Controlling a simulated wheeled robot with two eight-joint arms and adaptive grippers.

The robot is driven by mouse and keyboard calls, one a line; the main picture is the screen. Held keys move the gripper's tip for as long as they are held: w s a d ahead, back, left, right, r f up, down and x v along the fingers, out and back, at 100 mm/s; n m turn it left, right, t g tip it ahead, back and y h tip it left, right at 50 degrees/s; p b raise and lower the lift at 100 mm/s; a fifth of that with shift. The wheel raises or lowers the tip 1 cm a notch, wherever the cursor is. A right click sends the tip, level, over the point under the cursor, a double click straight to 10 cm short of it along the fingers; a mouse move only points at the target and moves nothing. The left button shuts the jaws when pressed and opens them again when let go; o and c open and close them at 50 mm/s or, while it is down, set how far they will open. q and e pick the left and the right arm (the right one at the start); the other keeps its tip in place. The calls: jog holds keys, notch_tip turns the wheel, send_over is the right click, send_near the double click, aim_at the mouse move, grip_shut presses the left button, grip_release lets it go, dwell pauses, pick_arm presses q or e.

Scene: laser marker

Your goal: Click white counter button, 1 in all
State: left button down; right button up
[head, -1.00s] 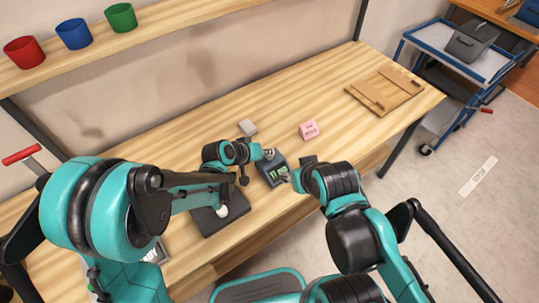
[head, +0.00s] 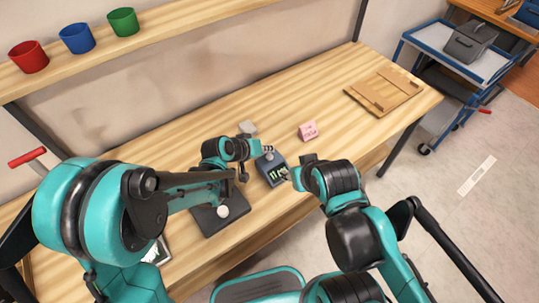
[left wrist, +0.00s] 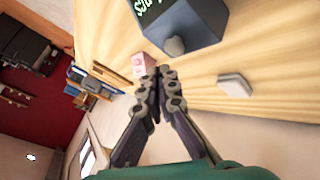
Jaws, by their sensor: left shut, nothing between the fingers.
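The counter (head: 272,171) is a dark blue-grey box with green digits on the table. Its pale round button (head: 268,156) is on the end nearer the wall. In the left wrist view the counter (left wrist: 205,25) is at the top, and the button (left wrist: 174,46) looks grey. My left gripper (head: 262,149) is beside the button end, shut and empty. In the left wrist view its fingertips (left wrist: 160,75) are together just below the button, apart from it in the picture. My right gripper (head: 291,173) is by the counter's right side; its fingers are too small to judge.
A pink block (head: 308,131) lies right of the counter, and a small grey box (head: 247,128) lies behind it. A black pad with a white round part (head: 222,211) is to the left. A wooden board (head: 384,91) lies at the far right. The table between is clear.

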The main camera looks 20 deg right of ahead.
aim_at(267, 158)
pick_arm(q)
jog(key=shift+r+p, duration=1.4)
jog(key=shift+r, duration=0.8)
jog(key=shift+f, duration=0.1)
jog(key=s+a+r+n+t+y, duration=0.1)
jog(key=s+a+r+y, duration=0.3)
jog(key=a, duration=0.8)
jog(key=s+a+r+n+t+y, duration=0.1)
jog(key=s+a+r, duration=0.45)
jog(key=a, duration=0.65)
jog(key=s+a+y, duration=0.2)
jog(key=s+a, duration=0.5)
jog(key=a, duration=0.1)
jog(key=shift+n+y, duration=0.3)
jog(key=shift+y, duration=0.1)
